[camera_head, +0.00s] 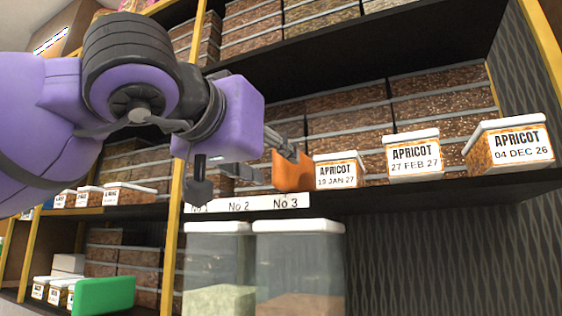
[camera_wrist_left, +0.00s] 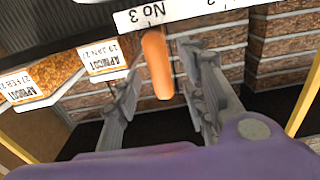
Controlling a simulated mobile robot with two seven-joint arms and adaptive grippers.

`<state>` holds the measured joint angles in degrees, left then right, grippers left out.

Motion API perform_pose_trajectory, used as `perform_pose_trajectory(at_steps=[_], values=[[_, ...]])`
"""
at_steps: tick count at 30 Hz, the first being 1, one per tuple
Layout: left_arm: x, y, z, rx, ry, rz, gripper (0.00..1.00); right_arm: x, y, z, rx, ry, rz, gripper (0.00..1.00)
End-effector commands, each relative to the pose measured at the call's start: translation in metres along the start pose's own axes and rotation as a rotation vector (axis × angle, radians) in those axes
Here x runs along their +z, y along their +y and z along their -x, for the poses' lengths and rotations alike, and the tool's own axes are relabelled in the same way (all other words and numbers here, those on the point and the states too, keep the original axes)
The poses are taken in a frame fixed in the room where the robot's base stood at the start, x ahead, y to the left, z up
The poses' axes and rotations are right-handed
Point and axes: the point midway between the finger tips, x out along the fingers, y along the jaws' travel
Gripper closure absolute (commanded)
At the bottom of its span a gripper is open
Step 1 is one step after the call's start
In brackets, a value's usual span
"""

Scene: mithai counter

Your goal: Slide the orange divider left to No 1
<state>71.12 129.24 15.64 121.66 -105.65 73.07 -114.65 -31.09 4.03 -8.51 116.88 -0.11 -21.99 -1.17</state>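The orange divider (camera_head: 292,172) stands upright on the shelf behind the No 3 mark of the white label strip (camera_head: 262,203). No 1 is at the strip's left end, partly covered by my arm, with No 2 between. My left gripper (camera_head: 272,152) reaches in from the left at the divider. In the left wrist view, which is upside down, the divider (camera_wrist_left: 157,65) lies between the two spread fingers of my left gripper (camera_wrist_left: 160,70). Small gaps seem to show on both sides, so contact cannot be told. My right gripper is not in view.
Apricot boxes (camera_head: 337,170) stand just right of the divider, with another (camera_head: 414,156) further right. Stacked boxes fill the shelf behind. Lidded clear containers (camera_head: 299,262) stand below. A green divider (camera_head: 103,295) is lower left. A yellow post (camera_head: 172,250) bounds the bay on the left.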

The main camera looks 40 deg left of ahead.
Motion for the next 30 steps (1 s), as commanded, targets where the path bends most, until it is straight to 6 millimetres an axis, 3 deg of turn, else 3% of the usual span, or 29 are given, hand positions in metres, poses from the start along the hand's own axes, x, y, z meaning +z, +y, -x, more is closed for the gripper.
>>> perform_pose_trajectory(at_steps=[6, 16, 25, 30], values=[[0.001, 0.000, -0.026, 0.000, -0.003, 0.001, 0.61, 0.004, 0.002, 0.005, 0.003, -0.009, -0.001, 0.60], [0.001, 0.000, -0.031, 0.001, -0.003, 0.002, 0.61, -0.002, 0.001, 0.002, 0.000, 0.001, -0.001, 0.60], [0.001, 0.000, -0.031, 0.001, -0.003, 0.002, 0.99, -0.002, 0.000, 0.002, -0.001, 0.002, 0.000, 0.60], [0.001, 0.000, -0.031, 0.001, -0.003, 0.002, 1.00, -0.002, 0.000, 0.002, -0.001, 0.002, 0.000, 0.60]])
